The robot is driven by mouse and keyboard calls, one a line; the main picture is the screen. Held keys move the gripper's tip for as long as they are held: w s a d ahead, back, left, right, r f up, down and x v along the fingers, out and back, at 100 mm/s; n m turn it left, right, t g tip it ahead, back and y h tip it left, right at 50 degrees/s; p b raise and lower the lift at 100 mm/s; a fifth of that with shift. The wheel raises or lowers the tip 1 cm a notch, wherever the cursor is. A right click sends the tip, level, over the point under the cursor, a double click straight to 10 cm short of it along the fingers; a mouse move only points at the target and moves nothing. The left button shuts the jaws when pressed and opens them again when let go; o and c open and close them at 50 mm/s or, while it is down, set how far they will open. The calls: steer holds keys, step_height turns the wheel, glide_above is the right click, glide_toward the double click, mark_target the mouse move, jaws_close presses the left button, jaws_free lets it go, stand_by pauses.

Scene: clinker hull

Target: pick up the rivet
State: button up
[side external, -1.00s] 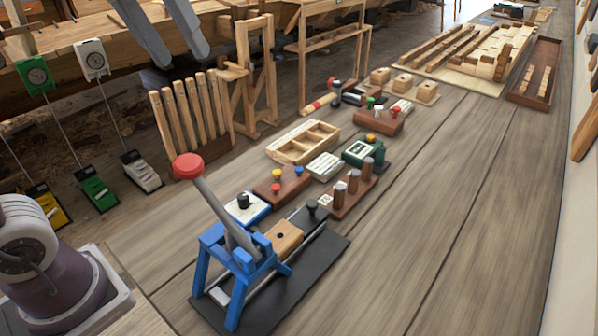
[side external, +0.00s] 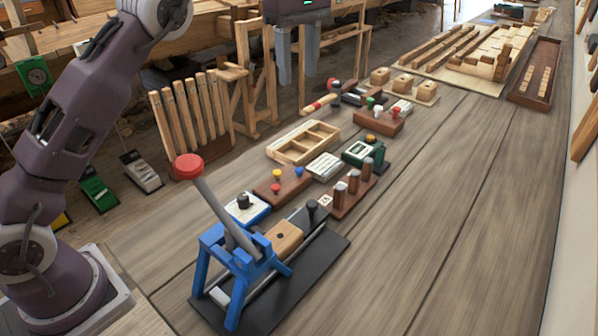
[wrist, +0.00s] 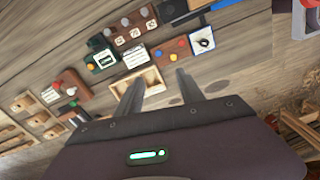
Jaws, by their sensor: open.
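I cannot make out a rivet for certain in either view; it may be too small or hidden. My gripper (side external: 296,82) is open and empty, fingers pointing down, high at the upper middle of the side view. It appears above and behind the bench items. In the wrist view my gripper (wrist: 158,82) has its two fingers apart, with the wooden compartment tray (wrist: 153,78) partly behind them. The same compartment tray (side external: 282,156) lies on the bench in the side view. Its contents are not clear.
A blue lever press (side external: 240,285) with a red knob stands at the front. The bench's right side (side external: 450,210) is clear.

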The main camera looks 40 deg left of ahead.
mark_target(299, 169)
steer(key=f, duration=2.3)
steer(key=shift+w+a+f, duration=0.2)
steer(key=shift+w+f, duration=0.05)
steer(key=shift+w, duration=0.1)
jaws_close()
